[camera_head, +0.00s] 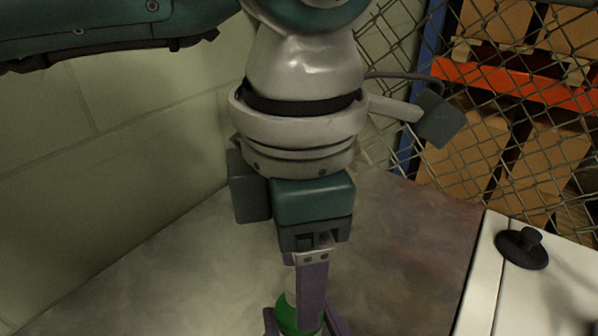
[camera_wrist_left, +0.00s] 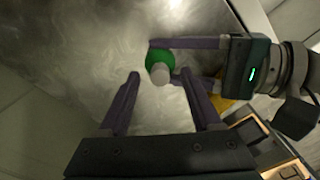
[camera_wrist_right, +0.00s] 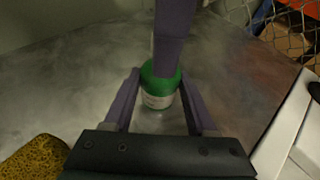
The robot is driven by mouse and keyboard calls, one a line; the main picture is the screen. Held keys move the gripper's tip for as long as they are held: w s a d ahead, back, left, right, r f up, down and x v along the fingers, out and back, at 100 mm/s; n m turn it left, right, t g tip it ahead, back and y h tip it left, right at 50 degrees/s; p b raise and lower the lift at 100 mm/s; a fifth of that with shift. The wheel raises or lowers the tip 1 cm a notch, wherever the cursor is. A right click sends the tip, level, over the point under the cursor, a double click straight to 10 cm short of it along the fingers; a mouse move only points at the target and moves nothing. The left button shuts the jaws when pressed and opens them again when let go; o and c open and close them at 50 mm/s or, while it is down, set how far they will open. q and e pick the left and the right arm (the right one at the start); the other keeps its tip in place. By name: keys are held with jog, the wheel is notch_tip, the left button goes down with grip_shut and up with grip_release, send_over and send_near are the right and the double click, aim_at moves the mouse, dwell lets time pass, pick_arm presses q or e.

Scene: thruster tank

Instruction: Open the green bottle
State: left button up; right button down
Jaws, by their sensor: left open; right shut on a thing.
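The green bottle (camera_head: 285,314) stands upright on the grey surface, low in the head view and partly hidden by fingers. In the left wrist view the green bottle (camera_wrist_left: 155,58) shows from above, with its white cap (camera_wrist_left: 160,74) toward the camera. My right gripper (camera_wrist_right: 160,88) is shut on the bottle's body, one finger on each side; it also shows in the left wrist view, coming from the right. My left gripper (camera_wrist_left: 160,75) is open and points down over the bottle, its fingers either side of the cap with gaps visible. In the right wrist view a left finger (camera_wrist_right: 173,35) hides much of the cap.
A yellow sponge (camera_wrist_right: 32,160) lies on the surface left of the bottle in the right wrist view. A white box (camera_head: 545,290) with a black knob (camera_head: 522,248) stands at the right. A wire fence (camera_head: 520,110) and a block wall (camera_head: 100,170) close off the back and left.

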pick_arm(q)
grip_shut()
dwell(0.4)
jog(key=shift+r, duration=0.25)
dwell(0.9)
jog(key=shift+r, duration=0.9)
jog(key=shift+r, duration=2)
pick_arm(e)
jog(key=shift+c, duration=0.6)
grip_release()
